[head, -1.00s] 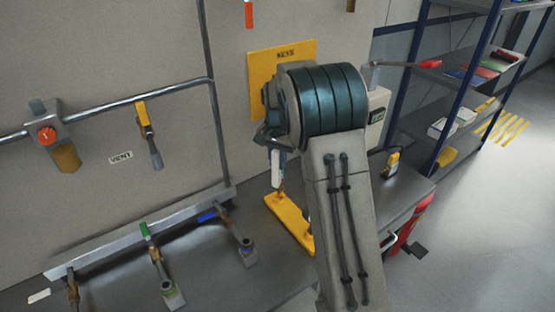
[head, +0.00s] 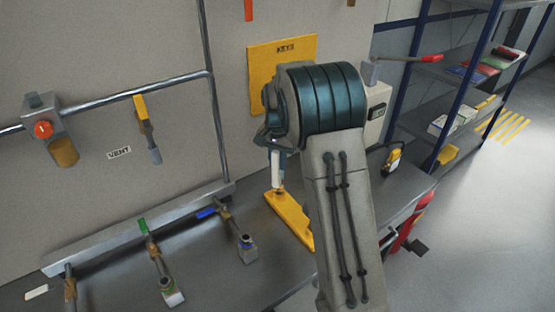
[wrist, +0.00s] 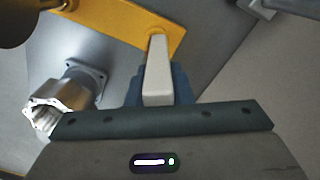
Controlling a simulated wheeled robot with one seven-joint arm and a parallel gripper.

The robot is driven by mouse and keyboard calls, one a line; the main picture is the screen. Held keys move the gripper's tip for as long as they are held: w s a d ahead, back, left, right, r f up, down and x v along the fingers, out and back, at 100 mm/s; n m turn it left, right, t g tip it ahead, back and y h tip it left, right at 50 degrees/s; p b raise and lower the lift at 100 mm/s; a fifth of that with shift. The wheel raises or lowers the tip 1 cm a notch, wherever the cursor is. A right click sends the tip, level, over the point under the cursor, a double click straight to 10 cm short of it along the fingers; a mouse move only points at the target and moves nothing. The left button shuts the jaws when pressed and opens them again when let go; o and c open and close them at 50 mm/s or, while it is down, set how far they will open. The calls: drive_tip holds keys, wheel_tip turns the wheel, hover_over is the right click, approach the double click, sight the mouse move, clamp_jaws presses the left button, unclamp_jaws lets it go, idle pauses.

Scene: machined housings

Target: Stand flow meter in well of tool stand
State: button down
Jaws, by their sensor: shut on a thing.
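My gripper (head: 275,146) is shut on the flow meter (head: 278,168), a slim off-white upright body. In the wrist view the pale flow meter (wrist: 158,72) sits between my blue fingers (wrist: 160,88). The tool stand looks to be the flat yellow bar (head: 297,222) lying on the bench; it also crosses the top of the wrist view (wrist: 112,20). The flow meter's lower end is at the bar's left end in the head view. I cannot tell whether it is inside a well or just above it. My arm hides part of the bar.
A shiny flanged metal housing (wrist: 62,92) stands left of my gripper in the wrist view. A yellow handheld device (head: 393,160) is at right. The wall is close behind.

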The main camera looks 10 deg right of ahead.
drive_tip(key=shift+f+b, duration=0.45)
drive_tip(key=shift+f, duration=0.35)
drive_tip(key=c, duration=1.2)
unclamp_jaws()
drive_tip(key=shift+r, duration=0.15)
wheel_tip(320, 180, up, 13)
drive_tip(key=shift+r+b, duration=0.2)
drive_tip(key=shift+b, duration=0.45)
drive_tip(key=shift+r, duration=0.15)
